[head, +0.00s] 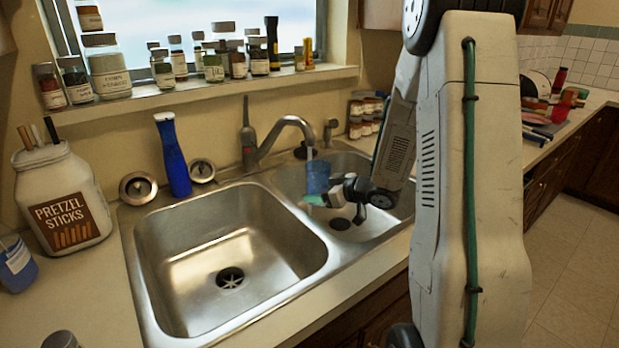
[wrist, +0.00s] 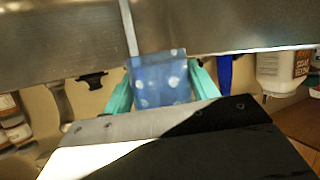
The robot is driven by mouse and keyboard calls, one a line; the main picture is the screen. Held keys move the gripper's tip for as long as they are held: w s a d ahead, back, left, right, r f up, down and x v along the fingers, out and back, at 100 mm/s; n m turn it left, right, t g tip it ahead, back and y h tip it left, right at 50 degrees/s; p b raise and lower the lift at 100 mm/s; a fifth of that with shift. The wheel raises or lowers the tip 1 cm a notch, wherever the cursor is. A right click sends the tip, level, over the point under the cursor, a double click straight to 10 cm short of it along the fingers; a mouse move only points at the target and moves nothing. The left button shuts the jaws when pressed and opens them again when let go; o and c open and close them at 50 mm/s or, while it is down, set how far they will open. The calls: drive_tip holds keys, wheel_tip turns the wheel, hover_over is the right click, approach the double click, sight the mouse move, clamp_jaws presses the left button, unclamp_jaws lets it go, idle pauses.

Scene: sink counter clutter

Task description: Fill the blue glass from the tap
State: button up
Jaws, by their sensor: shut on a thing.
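The blue glass (head: 317,177) is held roughly upright over the right basin, just below the tap (head: 290,127) spout. A thin pale streak that looks like water shows between the spout and the glass. My gripper (head: 312,200) is shut on the glass from the right. In the wrist view, the glass (wrist: 160,82) is blue with pale dots, between two teal fingers (wrist: 160,90). The inside of the glass and any water level cannot be made out.
The double sink (head: 180,222) has an empty left basin. Small jars (head: 365,115) stand on the counter behind the right basin. More jars line the windowsill (head: 200,92).

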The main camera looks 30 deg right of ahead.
sight(324, 181)
drive_tip(key=shift+s+a+r, duration=0.1)
drive_tip(key=shift+s+r, duration=0.35)
drive_tip(key=shift+r, duration=0.35)
drive_tip(key=shift+s+a+r, duration=0.1)
drive_tip(key=shift+s+r, duration=0.4)
drive_tip(key=shift+r, duration=0.35)
drive_tip(key=shift+s+a+r, duration=0.1)
drive_tip(key=shift+s+r, duration=0.35)
drive_tip(key=shift+r, duration=0.35)
